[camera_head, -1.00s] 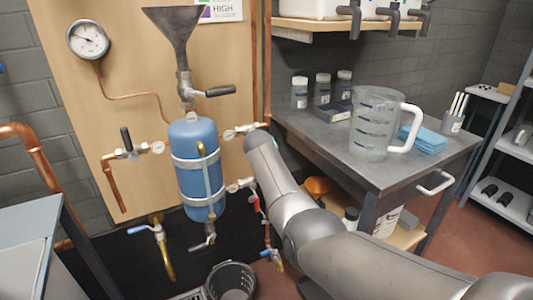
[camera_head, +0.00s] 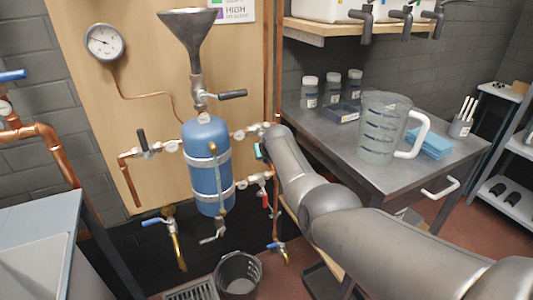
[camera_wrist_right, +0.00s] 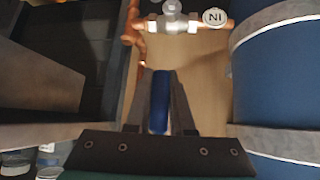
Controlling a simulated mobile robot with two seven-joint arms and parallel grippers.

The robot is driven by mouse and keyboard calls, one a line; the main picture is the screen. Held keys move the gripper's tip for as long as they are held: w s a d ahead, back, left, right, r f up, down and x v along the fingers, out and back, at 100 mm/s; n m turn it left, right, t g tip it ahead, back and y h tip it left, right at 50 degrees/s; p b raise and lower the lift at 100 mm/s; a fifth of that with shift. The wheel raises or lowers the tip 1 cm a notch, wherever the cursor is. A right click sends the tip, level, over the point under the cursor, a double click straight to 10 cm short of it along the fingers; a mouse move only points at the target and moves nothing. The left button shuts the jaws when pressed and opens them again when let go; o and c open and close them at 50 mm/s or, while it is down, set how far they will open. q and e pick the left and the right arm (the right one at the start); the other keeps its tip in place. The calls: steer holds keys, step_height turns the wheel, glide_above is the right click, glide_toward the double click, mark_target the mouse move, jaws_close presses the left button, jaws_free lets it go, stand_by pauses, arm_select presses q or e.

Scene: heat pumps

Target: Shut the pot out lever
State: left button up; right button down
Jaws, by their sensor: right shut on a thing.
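A blue pot (camera_head: 206,170) with pale straps hangs on the wooden board. Valves stick out on its right: an upper one (camera_head: 248,132) and a lower one (camera_head: 256,180) with a red lever (camera_head: 265,200). My right gripper (camera_wrist_right: 159,78) is shut on a blue lever (camera_wrist_right: 160,108), its fingers on both sides of it. In the head view my right arm ends by the upper valve and hides the fingers and that lever. In the right wrist view a valve with an upside-down "IN" tag (camera_wrist_right: 214,17) lies beyond the fingertips. My left gripper is not in view.
A metal table (camera_head: 330,140) with a measuring jug (camera_head: 382,135) stands to the right, close to my right arm. A bucket (camera_head: 239,274) is on the floor below the pot. A valve with a black lever (camera_head: 143,141) is left of the pot.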

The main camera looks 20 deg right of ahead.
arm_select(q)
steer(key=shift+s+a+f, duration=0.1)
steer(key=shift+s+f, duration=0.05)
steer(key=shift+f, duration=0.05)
arm_select(e)
steer(key=shift+a, duration=0.2)
steer(key=c, duration=0.8)
jaws_free()
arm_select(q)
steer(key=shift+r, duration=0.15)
